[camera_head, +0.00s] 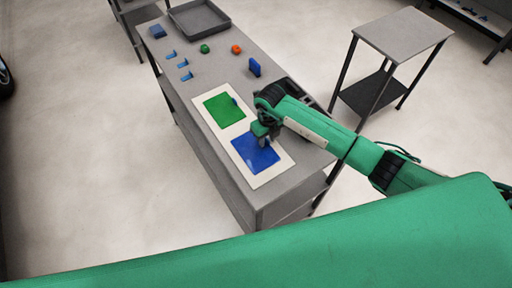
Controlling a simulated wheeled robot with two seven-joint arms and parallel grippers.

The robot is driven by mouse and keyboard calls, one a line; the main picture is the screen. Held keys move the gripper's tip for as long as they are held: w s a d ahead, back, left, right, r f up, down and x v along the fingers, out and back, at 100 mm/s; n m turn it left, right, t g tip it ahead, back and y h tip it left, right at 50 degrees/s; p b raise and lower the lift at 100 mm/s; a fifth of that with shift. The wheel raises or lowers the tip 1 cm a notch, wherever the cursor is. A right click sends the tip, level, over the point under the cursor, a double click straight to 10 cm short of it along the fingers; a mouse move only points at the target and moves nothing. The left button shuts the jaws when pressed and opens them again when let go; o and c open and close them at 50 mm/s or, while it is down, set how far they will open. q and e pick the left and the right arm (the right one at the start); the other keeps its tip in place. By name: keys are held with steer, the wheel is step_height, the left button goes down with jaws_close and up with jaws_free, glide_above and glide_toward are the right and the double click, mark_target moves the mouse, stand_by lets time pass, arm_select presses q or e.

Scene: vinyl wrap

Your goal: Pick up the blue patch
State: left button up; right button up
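The blue patch (252,155) is a flat blue square on the near half of a pale board (277,175). A green patch (223,110) lies on the far half of the same board. My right gripper (264,142) comes in from the right and points down over the upper right part of the blue patch. It hides part of that patch's edge. Whether its fingers touch the patch, and whether they are open or shut, is too small to tell. My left gripper is not in view.
The board lies on a long grey bench (215,160). Farther back are a grey tray (199,18), several blue pieces (184,63), a green nut (204,48), an orange nut (236,49) and an upright blue block (254,67). A separate small table (403,35) stands right.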

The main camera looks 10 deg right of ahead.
steer(key=shift+c, duration=0.2)
jaws_close()
steer(key=shift+r, duration=0.15)
